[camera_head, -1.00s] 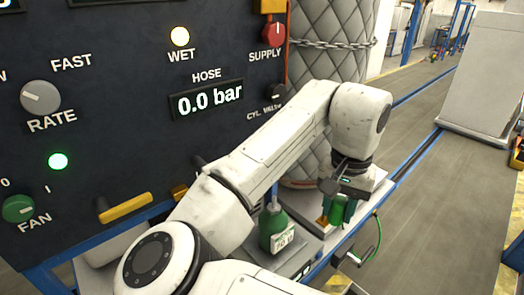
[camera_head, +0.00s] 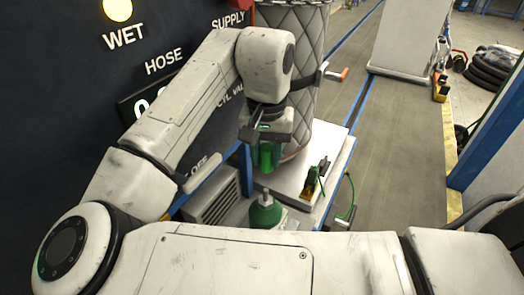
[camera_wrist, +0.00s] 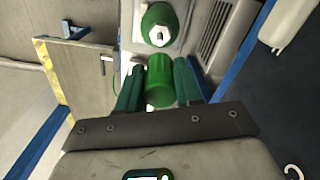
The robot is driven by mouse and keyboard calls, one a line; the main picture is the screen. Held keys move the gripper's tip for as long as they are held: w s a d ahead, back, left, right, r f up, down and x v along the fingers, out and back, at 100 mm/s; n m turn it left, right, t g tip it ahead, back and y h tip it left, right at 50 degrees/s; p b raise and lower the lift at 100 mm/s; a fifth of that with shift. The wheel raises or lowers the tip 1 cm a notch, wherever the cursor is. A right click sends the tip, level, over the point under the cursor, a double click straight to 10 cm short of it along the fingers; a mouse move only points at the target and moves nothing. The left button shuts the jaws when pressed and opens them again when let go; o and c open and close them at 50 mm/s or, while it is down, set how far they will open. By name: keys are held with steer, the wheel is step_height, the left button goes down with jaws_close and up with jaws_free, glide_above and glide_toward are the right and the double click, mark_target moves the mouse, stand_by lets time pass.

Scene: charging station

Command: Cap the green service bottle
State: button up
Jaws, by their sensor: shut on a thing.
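The green service bottle (camera_head: 265,214) stands upright on the station's ledge, its narrow grey neck bare. My arm hides its lower part in the head view. The wrist view shows the bottle (camera_wrist: 158,20) from above, beyond my fingertips. My gripper (camera_head: 266,148) is shut on a green cylindrical cap (camera_head: 268,159). The wrist view shows the cap (camera_wrist: 160,80) between the two dark green fingers (camera_wrist: 158,84). The cap is held apart from the bottle, above it and farther back in the head view.
A grey vented box (camera_head: 213,203) stands left of the bottle. A small yellow-and-black device (camera_head: 312,182) sits on the white ledge (camera_head: 340,148) to the right. A quilted cylinder (camera_head: 305,75) rises behind my gripper. A green hose (camera_head: 349,198) hangs off the right edge.

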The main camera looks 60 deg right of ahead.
steer(key=b, duration=0.3)
glide_above(266, 190)
steer(key=shift+f, duration=2.95)
steer(key=shift+p, duration=0.7)
steer(key=shift+f+b, duration=1.15)
steer(key=shift+f, duration=0.7)
